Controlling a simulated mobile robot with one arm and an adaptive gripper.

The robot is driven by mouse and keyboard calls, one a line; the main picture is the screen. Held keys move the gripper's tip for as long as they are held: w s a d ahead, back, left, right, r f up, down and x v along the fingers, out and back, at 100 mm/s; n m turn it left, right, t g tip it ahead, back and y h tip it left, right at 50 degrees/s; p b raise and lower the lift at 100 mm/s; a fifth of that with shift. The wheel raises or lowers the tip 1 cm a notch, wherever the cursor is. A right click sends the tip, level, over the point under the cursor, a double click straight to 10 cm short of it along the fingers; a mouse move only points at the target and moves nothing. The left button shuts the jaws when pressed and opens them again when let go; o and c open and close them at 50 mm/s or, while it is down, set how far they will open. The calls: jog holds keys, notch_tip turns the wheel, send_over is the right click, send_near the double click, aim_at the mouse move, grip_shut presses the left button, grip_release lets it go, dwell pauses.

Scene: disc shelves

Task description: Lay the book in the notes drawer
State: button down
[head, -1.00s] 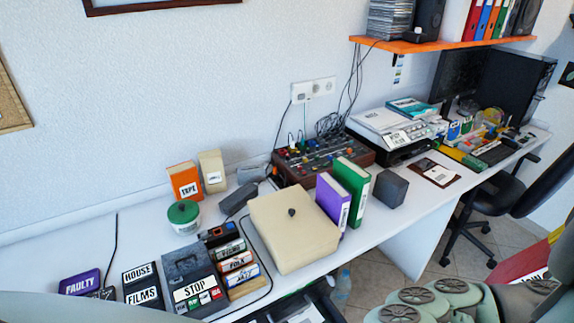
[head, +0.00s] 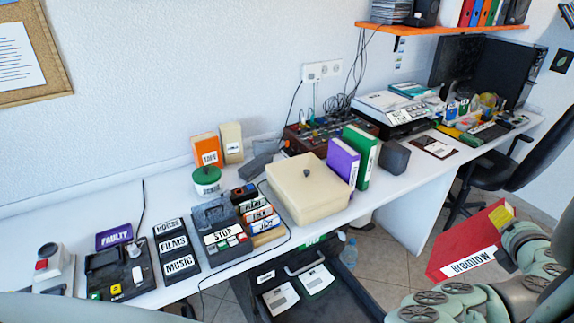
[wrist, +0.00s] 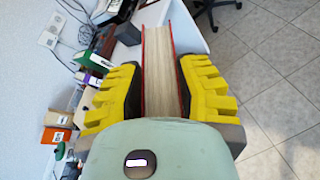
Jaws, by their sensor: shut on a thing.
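A red book (head: 462,250) with a white "Bremlow" label is at the right of the head view, off the desk's front edge and above the floor. My gripper (head: 503,216) is shut on it, one yellow fingertip showing. In the wrist view my gripper (wrist: 160,92) has a yellow finger on each side of the book (wrist: 162,50), whose page edges face the camera. An open dark drawer (head: 262,297) is under the desk at the bottom middle of the head view, left of the book. White-labelled items lie in it. I cannot read which drawer it is.
The white desk (head: 365,203) carries a beige box (head: 305,190), purple book (head: 343,163), green book (head: 360,155), a "STOP" box (head: 222,225) and label racks. A black chair (head: 490,175) stands at the right.

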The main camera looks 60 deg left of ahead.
aim_at(443, 247)
jog(key=a+f+n+g+y+b, duration=0.1)
jog(key=a+f, duration=0.2)
jog(key=s+a+f+n+g+y+b, duration=0.1)
jog(key=a+f+b, duration=0.1)
jog(key=a+f, duration=0.1)
jog(key=s+a+f+n+g+y+b, duration=0.1)
jog(key=a+f+y+b, duration=0.1)
jog(key=a+f, duration=0.1)
jog(key=shift+f, duration=0.6)
jog(key=s+a+f+n+g+y+b, duration=0.15)
jog(key=s+a+f+g+b, duration=0.3)
jog(key=f, duration=0.45)
jog(key=s+a+f+n+g+y+b, duration=0.1)
jog(key=s+a+f+n+g+b, duration=0.2)
jog(key=s+f+b, duration=0.45)
jog(key=s+a+f+n+g+y+b, duration=0.1)
jog(key=s+a+f+n+g+b, duration=0.1)
jog(key=s+f+g+b, duration=0.45)
notch_tip(443, 247, down, 17)
jog(key=w+t+b, duration=0.1)
jog(key=w+b, duration=0.1)
jog(key=b, duration=1.2)
jog(key=shift+w+d+r+t, duration=0.2)
jog(key=shift+w+d+t, duration=0.1)
jog(key=shift+w+t, duration=0.1)
jog(key=c, duration=0.7)
grip_release()
jog(key=shift+o, duration=0.2)
jog(key=shift+f, duration=0.1)
